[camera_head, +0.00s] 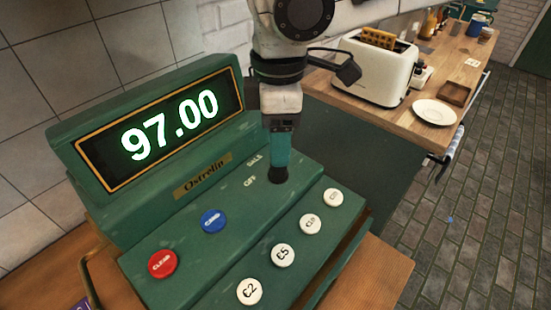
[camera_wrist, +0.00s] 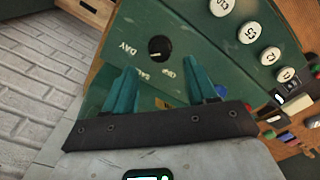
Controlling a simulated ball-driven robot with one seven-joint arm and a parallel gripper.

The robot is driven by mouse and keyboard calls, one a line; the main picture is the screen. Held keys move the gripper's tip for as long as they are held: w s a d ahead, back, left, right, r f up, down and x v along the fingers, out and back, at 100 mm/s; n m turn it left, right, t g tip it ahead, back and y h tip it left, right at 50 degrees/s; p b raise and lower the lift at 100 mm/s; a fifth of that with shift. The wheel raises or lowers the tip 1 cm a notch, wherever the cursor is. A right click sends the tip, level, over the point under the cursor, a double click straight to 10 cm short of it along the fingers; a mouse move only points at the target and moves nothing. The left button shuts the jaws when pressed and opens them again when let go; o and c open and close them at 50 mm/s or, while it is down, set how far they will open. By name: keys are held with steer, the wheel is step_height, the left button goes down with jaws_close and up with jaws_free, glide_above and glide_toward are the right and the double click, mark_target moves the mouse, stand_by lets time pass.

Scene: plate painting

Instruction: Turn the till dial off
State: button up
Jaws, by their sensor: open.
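The green till (camera_head: 180,200) shows 97.00 on its lit display (camera_head: 170,124). Its black round dial (camera_wrist: 160,48) sits on the sloping panel, with the labels SALE, OFF and DAY around it. In the head view the dial (camera_head: 278,176) is partly covered, with SALE and OFF to its left. I cannot tell for sure which label its mark faces. My gripper (camera_wrist: 160,66) is open, its two teal fingers apart and empty, pointing towards the dial. In the head view the gripper (camera_head: 279,160) is right over the dial; contact cannot be told.
A red CLEAR button (camera_head: 162,264), a blue button (camera_head: 213,221) and several white buttons (camera_head: 283,254) are on the till near the dial. Behind stands a counter with a toaster (camera_head: 375,70) and a white plate (camera_head: 434,112).

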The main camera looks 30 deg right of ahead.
mark_target(278, 171)
steer(key=shift+f, duration=2.75)
steer(key=shift+c, duration=0.2)
steer(key=c, duration=1)
